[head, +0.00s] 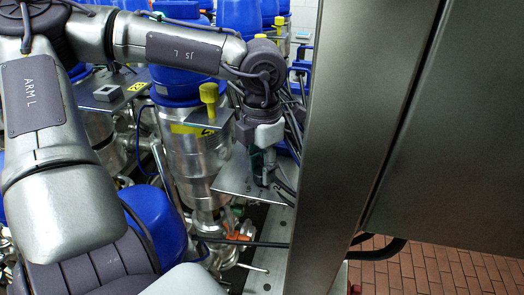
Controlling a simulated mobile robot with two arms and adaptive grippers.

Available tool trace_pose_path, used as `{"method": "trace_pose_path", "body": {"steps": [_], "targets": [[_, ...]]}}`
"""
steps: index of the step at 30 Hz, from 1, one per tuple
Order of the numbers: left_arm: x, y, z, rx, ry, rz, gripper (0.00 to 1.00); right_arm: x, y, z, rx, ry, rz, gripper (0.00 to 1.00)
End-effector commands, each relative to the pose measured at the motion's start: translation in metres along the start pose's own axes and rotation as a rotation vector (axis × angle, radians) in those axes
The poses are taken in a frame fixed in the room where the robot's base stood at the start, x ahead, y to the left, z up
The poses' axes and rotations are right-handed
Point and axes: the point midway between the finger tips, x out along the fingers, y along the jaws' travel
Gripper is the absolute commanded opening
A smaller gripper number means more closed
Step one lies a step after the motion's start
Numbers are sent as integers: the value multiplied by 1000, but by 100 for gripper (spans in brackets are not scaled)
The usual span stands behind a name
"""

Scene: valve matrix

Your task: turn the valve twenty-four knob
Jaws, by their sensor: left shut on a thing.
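My left arm comes in from the left and reaches over the valves. Its left gripper (268,174) points down at a flat metal plate (232,183) on the right of the near valve row. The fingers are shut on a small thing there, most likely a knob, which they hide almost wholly. No number for this valve can be read, so I cannot tell from the picture that it is valve twenty-four. My right gripper is not in view.
A steel valve body (187,160) with a yellow label stands left of the gripper, with a yellow knob (209,94) on a plate above. A tall steel panel (350,130) rises close on the right. Blue-capped valves crowd behind. Brick-coloured floor tiles (430,272) show lower right.

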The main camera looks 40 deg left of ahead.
Motion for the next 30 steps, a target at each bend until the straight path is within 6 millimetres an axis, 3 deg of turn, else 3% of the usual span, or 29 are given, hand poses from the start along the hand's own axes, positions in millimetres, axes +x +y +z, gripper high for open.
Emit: {"method": "trace_pose_path", "body": {"steps": [1, 3, 12, 21, 30], "targets": [[8, 1, 2, -41, -8, 6, 2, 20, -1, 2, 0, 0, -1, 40], [8, 1, 2, -102, -9, 6, 2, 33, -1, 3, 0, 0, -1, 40], [5, 1, 1, -369, -7, 5, 2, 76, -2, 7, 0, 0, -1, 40], [2, 1, 1, -564, -6, 2, 2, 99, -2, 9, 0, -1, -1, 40], [0, 1, 1, -654, -4, 1, 2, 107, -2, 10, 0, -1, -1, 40]]}}
